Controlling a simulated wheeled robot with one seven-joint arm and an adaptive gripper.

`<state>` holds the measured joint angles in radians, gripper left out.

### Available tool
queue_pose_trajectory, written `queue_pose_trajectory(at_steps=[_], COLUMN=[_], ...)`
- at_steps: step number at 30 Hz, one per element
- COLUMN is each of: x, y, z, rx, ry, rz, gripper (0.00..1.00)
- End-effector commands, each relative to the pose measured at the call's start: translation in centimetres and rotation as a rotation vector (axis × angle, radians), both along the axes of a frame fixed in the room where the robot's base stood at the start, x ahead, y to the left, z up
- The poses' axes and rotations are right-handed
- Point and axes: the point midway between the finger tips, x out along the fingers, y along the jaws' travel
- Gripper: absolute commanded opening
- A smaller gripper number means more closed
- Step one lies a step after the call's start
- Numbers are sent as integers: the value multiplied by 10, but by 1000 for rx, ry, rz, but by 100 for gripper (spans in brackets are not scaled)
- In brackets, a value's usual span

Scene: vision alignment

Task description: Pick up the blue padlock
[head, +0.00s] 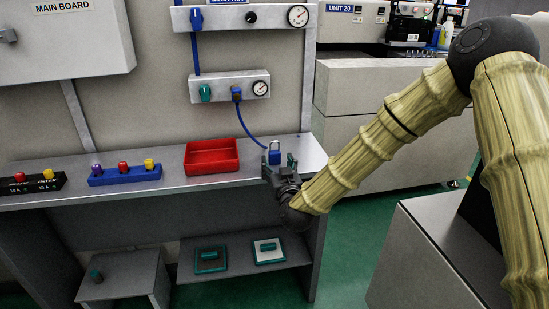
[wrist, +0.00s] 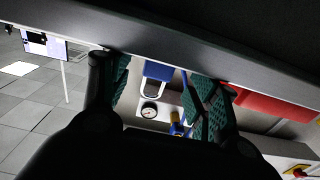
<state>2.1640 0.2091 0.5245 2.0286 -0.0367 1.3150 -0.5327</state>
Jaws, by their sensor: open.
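The blue padlock (head: 274,153) stands upright on the grey shelf (head: 170,186), near its right end, with its shackle up. In the wrist view, which is upside down, its blue body (wrist: 158,71) and pale shackle (wrist: 151,88) show in the gap between my fingers. My gripper (head: 279,165) is open and empty at the shelf's front edge, just in front of the padlock. In the wrist view my gripper (wrist: 160,86) has green finger pads either side of the padlock. I cannot tell how far the fingers reach around it.
A red tray (head: 212,168) lies left of the padlock. A blue holder (head: 125,175) and a black holder (head: 33,186) with coloured pieces stand farther left. A blue hose (head: 249,132) hangs from the gauge panel (head: 222,91) behind. The shelf's front edge (wrist: 160,40) runs close by my fingers.

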Motion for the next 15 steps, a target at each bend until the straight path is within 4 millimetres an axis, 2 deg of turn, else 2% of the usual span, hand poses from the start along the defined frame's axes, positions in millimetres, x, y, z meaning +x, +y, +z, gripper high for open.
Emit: queue_pose_trajectory(at_steps=[7, 15], x=[33, 46], y=[6, 9], z=[0, 0], rx=[0, 0], ry=[-2, 0], rz=[-2, -1], gripper=[61, 61])
